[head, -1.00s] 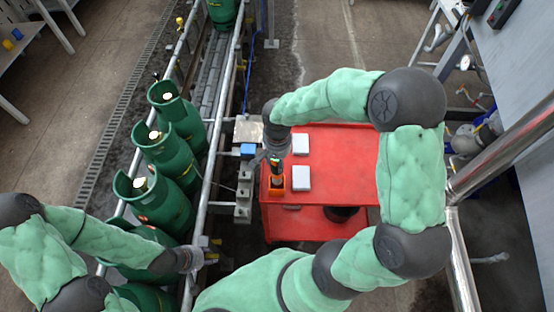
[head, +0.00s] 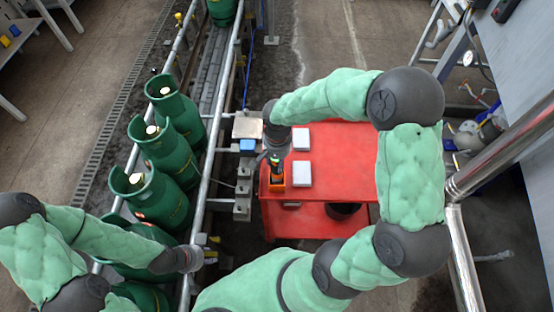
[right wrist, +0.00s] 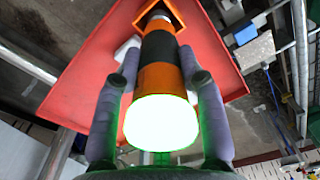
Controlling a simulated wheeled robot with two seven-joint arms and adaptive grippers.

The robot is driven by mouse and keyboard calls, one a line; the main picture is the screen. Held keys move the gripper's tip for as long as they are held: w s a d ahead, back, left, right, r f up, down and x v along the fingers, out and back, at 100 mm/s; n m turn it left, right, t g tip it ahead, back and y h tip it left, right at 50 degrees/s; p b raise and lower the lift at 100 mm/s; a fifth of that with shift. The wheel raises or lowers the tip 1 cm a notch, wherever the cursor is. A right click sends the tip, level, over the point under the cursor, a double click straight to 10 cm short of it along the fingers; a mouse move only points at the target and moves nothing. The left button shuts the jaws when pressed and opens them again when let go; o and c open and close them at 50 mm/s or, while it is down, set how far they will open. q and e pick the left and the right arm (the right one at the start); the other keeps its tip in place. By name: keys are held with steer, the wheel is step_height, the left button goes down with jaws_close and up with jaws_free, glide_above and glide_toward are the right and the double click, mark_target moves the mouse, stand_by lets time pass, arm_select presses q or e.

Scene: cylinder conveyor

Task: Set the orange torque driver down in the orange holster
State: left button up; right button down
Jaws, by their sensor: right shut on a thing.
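The orange and black torque driver (right wrist: 158,75) is between the fingers of my right gripper (right wrist: 160,105), which is shut on it. In the right wrist view its bright white end faces the camera and its grey tip points at the opening of the orange holster (right wrist: 190,14). In the head view the driver (head: 276,161) is upright directly over the holster (head: 275,183) at the red cart's left edge. I cannot tell how far the tip is inside. My left gripper (head: 205,256) is by the conveyor rail, its fingers too small to read.
The red cart top (head: 340,160) carries two white boxes (head: 301,139) (head: 302,174) close right of the holster. A blue block (head: 247,146) and the conveyor rail (head: 213,140) lie left of it. Several green cylinders (head: 158,195) stand on the conveyor. The cart's right side is clear.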

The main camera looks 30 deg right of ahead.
steer(key=shift+f, duration=0.25)
stand_by(0.4)
steer(key=shift+f+b, duration=1.45)
steer(key=shift+b, duration=0.1)
steer(key=c, duration=0.7)
jaws_free()
steer(key=shift+o, duration=0.2)
